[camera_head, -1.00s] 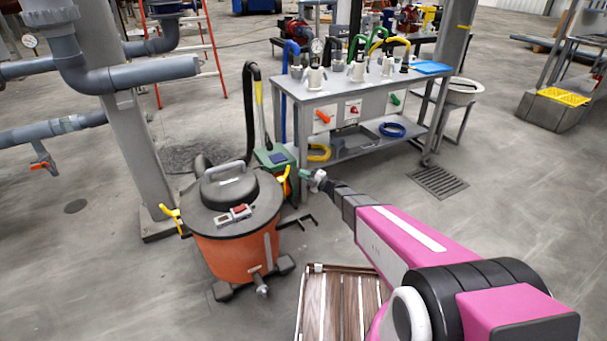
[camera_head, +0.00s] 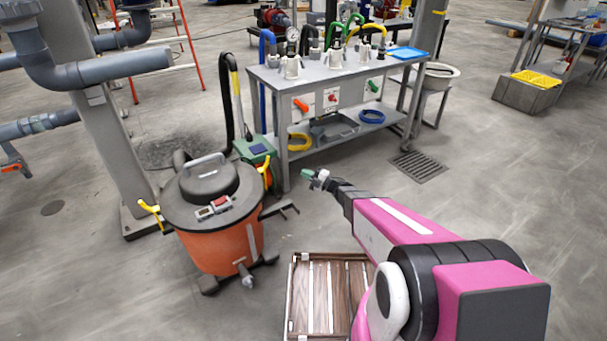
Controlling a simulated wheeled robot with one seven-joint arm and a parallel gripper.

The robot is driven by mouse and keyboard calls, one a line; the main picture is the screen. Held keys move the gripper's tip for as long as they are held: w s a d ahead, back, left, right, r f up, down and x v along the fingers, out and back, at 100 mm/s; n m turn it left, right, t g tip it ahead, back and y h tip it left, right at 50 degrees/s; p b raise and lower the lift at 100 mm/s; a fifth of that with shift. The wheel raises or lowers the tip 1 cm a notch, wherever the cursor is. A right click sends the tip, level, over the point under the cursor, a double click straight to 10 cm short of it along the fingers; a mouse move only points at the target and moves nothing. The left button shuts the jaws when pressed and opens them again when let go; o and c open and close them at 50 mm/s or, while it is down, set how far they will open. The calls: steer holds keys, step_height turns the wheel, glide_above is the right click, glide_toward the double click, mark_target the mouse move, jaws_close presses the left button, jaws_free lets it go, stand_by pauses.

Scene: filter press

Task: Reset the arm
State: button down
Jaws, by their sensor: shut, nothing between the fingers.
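My gripper (camera_head: 311,176) is at the end of my magenta arm, near the middle of the view. It is shut and empty, with small greenish tips pointing left. It hangs in front of the grey workbench and to the right of the orange drum vacuum (camera_head: 222,250). It appears apart from both. My arm reaches up and left from the lower right corner, bent at a large black joint.
The grey workbench (camera_head: 280,76) carries several fittings and hoses. A slatted wooden panel (camera_head: 318,300) lies below my arm. A grey column (camera_head: 112,150) and pipes stand at left. A floor drain (camera_head: 418,166) and open floor are at right.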

stand_by(0.3)
steer(key=w+d+r+m+t+h, duration=0.2)
steer(key=d+r+m+t+h, duration=0.15)
steer(key=d+m+h, duration=0.3)
steer(key=w+d+r+m+t+h, duration=0.2)
steer(key=d+m+t+h, duration=0.2)
steer(key=d+m+h, duration=0.3)
steer(key=s+d+m+g+h, duration=0.5)
steer(key=s+d+m+h, duration=0.1)
steer(key=d+m, duration=0.15)
steer(key=s+r+m+g, duration=0.1)
steer(key=s+m+g, duration=0.2)
steer(key=s, duration=0.7)
steer(key=s+r+m+g+y, duration=0.1)
steer(key=s+r+m+g, duration=0.1)
steer(key=s+g, duration=0.5)
steer(key=s+m, duration=0.1)
steer(key=s, duration=0.3)
steer(key=shift+r+m+g, duration=0.2)
steer(key=shift+m+g, duration=0.15)
steer(key=shift+m, duration=0.05)
steer(key=shift+s+a, duration=0.1)
